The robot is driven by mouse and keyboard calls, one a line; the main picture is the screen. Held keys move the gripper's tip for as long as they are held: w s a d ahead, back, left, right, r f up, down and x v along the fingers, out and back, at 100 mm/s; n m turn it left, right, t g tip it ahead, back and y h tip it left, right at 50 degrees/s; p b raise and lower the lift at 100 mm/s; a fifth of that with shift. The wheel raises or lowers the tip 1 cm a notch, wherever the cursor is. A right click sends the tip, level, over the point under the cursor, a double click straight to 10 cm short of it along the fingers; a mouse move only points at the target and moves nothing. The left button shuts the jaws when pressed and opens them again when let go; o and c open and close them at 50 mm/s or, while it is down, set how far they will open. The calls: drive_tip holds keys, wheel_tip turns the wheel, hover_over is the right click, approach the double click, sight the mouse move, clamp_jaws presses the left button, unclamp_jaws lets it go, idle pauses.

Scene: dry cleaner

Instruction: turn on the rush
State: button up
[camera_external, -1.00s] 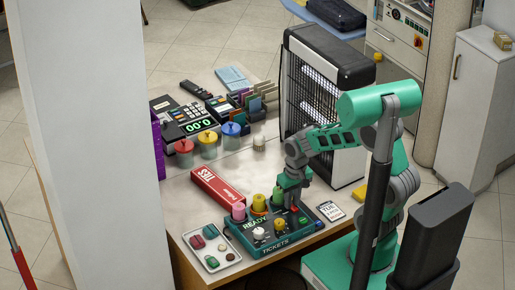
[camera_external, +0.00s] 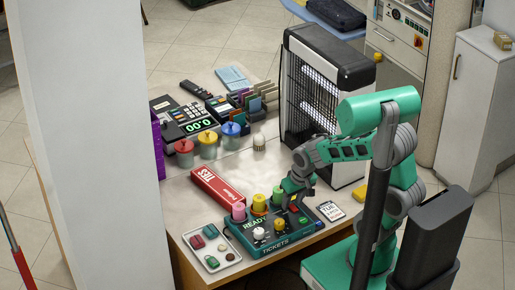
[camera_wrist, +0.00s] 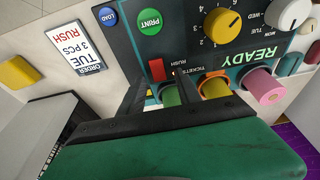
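The dark green ticket console (camera_external: 275,243) stands at the front edge of the counter. Its red RUSH switch (camera_wrist: 156,70) shows in the wrist view, with the RUSH label beside it. My gripper (camera_external: 298,204) is over the console's right part in the external view. In the wrist view, my gripper (camera_wrist: 158,78) has two dark fingers apart, with nothing between them but the switch area beyond. I cannot tell whether a finger touches the switch. The switch is hidden behind my gripper in the external view. An order card (camera_wrist: 77,46) reads TUE, 3 PCS, RUSH.
Green, yellow and pink ticket rolls (camera_wrist: 265,86) stand close beside the switch. A yellow knob (camera_wrist: 222,24), a green PRINT button (camera_wrist: 150,22) and a blue LOAD button (camera_wrist: 107,15) share the panel. A bug-zapper-like lit unit (camera_external: 312,90) stands behind my arm.

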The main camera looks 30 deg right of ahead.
sight(296, 210)
drive_tip(key=v, duration=0.8)
drive_tip(key=shift+f, duration=0.1)
drive_tip(key=s, duration=0.1)
drive_tip(key=s+f+n, duration=0.1)
drive_tip(key=s+n+g, duration=0.1)
drive_tip(key=shift+s+a+f, duration=0.1)
drive_tip(key=shift+s+f, duration=0.2)
drive_tip(key=shift+s, duration=0.05)
drive_tip(key=d+r+m+t, duration=0.1)
drive_tip(key=d+r, duration=0.3)
drive_tip(key=d, duration=0.1)
drive_tip(key=shift+s+d+r+m, duration=0.25)
drive_tip(key=shift+s+d+m, duration=0.1)
drive_tip(key=shift+d+m, duration=0.05)
idle(2.1)
